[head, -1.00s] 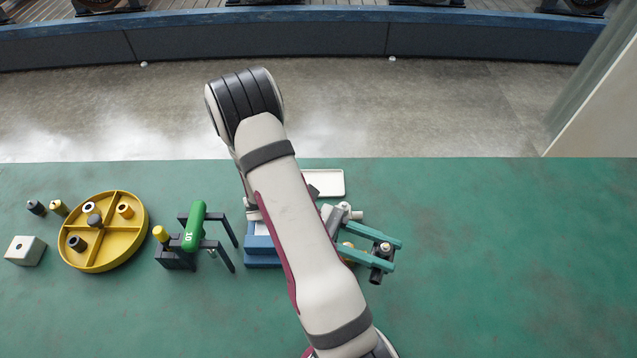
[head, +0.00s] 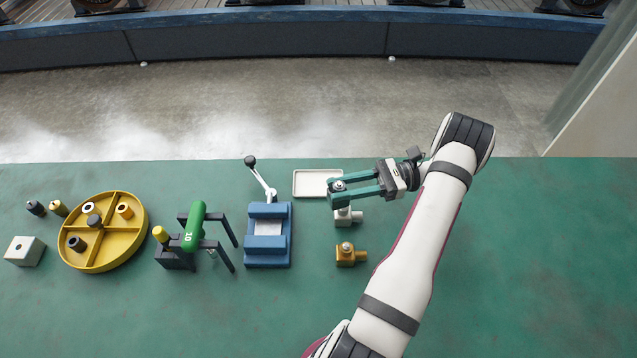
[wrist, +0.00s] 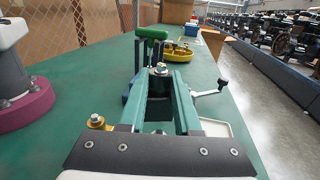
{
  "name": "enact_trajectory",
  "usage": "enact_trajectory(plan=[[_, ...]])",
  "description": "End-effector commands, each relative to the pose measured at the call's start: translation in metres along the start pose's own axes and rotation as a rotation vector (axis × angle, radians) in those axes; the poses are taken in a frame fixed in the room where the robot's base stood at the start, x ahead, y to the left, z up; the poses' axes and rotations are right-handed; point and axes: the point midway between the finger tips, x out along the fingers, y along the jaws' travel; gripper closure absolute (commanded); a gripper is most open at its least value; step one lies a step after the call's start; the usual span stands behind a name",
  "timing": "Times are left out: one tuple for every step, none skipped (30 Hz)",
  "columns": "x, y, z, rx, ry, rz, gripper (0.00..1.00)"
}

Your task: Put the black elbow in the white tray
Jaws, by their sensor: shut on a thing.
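My gripper (head: 337,193), with two long teal fingers, reaches left from the arm. It is shut on the black elbow (head: 338,185), which is mostly hidden between the fingertips; a pale round fitting shows on its top. In the wrist view the held elbow (wrist: 160,71) shows at the far end of the fingers. The white tray (head: 305,193) lies flat at the table's back edge, and the fingertips are over or just beside its right end. The tray also shows in the wrist view (wrist: 218,128), right of the fingers. Its visible floor is empty.
A blue vise (head: 267,245) with an upright lever is left of the tray. Farther left are a green-handled frame (head: 194,228) and a yellow divided dish (head: 104,258). The right table is clear.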

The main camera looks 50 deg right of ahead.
Motion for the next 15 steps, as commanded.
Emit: enact_trajectory(plan=[[-0.015,-0.009,0.004,-0.003,0.001,-0.077,1.0],[-0.024,-0.015,0.007,-0.002,0.001,-0.121,1.0],[-0.035,-0.021,0.01,-0.003,0.001,-0.175,1.0],[-0.042,-0.025,0.013,-0.002,0.001,-0.21,1.0],[-0.049,-0.028,0.015,-0.003,0.001,-0.239,1.0],[-0.056,-0.031,0.017,-0.002,0.001,-0.27,1.0],[-0.061,-0.033,0.019,-0.002,0.0,-0.29,1.0],[-0.066,-0.032,0.021,0.002,-0.003,-0.305,1.0],[-0.072,-0.03,0.023,0.006,-0.011,-0.32,1.0],[-0.073,-0.03,0.023,0.007,-0.013,-0.324,1.0],[-0.071,-0.032,0.022,0.008,-0.013,-0.324,1.0],[-0.065,-0.036,0.018,0.008,-0.013,-0.321,1.0],[-0.059,-0.041,0.014,0.009,-0.014,-0.319,1.0],[-0.053,-0.046,0.008,0.01,-0.014,-0.318,1.0],[-0.043,-0.054,0.001,0.009,-0.014,-0.317,1.0]])
